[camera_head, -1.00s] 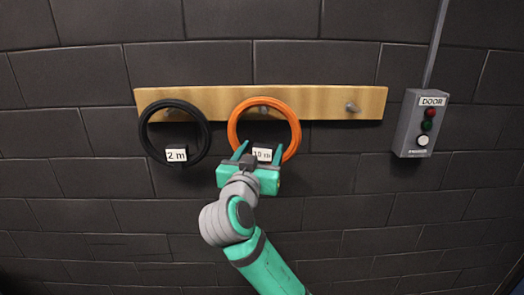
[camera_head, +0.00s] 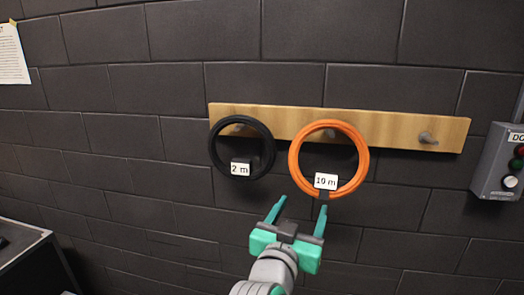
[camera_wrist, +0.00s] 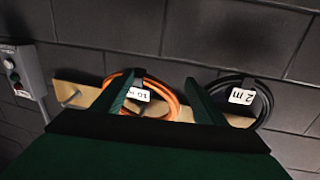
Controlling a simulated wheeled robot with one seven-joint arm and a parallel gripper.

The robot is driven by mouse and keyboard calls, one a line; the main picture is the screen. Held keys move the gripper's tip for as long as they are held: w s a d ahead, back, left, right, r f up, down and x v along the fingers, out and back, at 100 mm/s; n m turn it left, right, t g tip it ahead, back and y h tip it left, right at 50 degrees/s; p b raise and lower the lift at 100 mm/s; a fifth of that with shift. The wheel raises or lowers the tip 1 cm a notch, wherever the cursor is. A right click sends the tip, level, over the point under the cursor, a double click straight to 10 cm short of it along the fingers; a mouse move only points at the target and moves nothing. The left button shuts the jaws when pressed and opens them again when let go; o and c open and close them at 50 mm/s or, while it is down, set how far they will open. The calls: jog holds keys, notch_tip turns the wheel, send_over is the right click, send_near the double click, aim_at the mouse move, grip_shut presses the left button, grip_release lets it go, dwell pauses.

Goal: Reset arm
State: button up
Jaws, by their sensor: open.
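My gripper (camera_head: 302,205) is open and empty in the head view, its two teal fingers pointing up toward the wall. It sits below the orange coil and the black coil, in front of the wall; in the wrist view its fingers (camera_wrist: 160,95) spread apart with nothing between them. The orange coil (camera_head: 296,147), tagged "10 m", hangs on the wooden rail (camera_head: 390,128). The black coil (camera_head: 215,146), tagged "2 m", hangs to its left. In the wrist view the scene is upside down, with the orange coil (camera_wrist: 173,103) and the black coil (camera_wrist: 265,102) beyond the fingers.
A bare peg (camera_head: 428,138) is at the rail's right end. A grey button box (camera_head: 498,165) with red, green and white buttons is on the wall at right. A dark cabinet (camera_head: 28,262) stands at lower left, and a paper sheet (camera_head: 12,55) hangs at upper left.

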jog(key=s+a+f+n+y, duration=0.15)
jog(key=a+f, duration=0.25)
jog(key=f, duration=0.5)
jog(key=a+f+y, duration=0.3)
jog(key=f, duration=0.5)
jog(key=s+a+f+y, duration=0.1)
jog(key=s+a+f, duration=0.25)
jog(key=f, duration=0.25)
jog(key=s+a+f+y, duration=0.1)
jog(key=s+a+f, duration=0.1)
jog(key=s+f, duration=0.4)
jog(key=s+a+f+n, duration=0.2)
jog(key=s+f, duration=0.7)
jog(key=s, duration=0.3)
jog(key=s+d+f+n+y, duration=0.1)
jog(key=s+d+n, duration=0.1)
jog(key=s, duration=1.5)
jog(key=shift+s+g, duration=0.2)
jog(key=shift+g, duration=0.1)
jog(key=shift+c, duration=0.6)
